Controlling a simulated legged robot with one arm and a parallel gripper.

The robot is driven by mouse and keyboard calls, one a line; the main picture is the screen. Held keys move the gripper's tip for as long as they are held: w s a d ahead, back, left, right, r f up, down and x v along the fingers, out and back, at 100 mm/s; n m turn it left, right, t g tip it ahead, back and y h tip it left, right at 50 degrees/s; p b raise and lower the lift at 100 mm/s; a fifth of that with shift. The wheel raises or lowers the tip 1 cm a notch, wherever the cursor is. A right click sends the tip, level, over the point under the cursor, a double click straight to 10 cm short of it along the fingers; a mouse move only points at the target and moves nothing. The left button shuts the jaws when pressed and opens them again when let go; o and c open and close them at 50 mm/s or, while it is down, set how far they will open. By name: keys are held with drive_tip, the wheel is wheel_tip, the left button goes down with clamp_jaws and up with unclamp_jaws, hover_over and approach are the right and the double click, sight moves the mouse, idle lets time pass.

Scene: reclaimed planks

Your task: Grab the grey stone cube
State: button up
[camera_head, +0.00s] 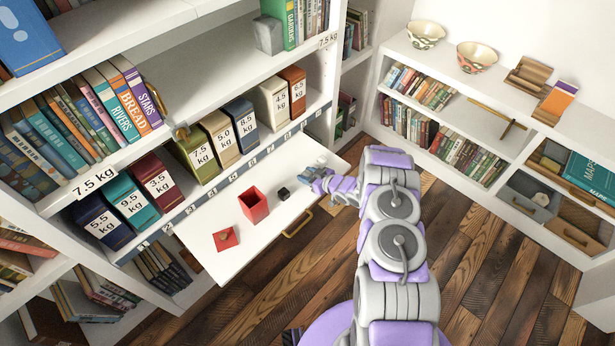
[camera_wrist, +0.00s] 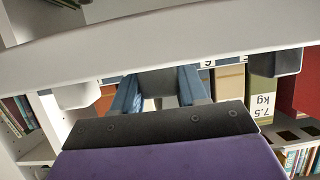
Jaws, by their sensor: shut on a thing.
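My gripper (camera_head: 318,179) is low over the right part of the pulled-out white board. In the wrist view its two blue fingers (camera_wrist: 160,92) are closed on the sides of a grey block, the grey stone cube (camera_wrist: 158,84). The purple and dark wrist body hides part of it. The cube is at the white board's surface; I cannot tell whether it touches it. In the head view the gripper mostly hides the cube. A larger grey stone block (camera_head: 268,35) stands on the upper shelf beside green books.
Weight-labelled boxes (camera_head: 220,137) line the shelf behind. The wooden floor (camera_head: 480,230) is clear.

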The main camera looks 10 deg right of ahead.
drive_tip(key=shift+c, duration=0.9)
drive_tip(key=shift+r, duration=0.15)
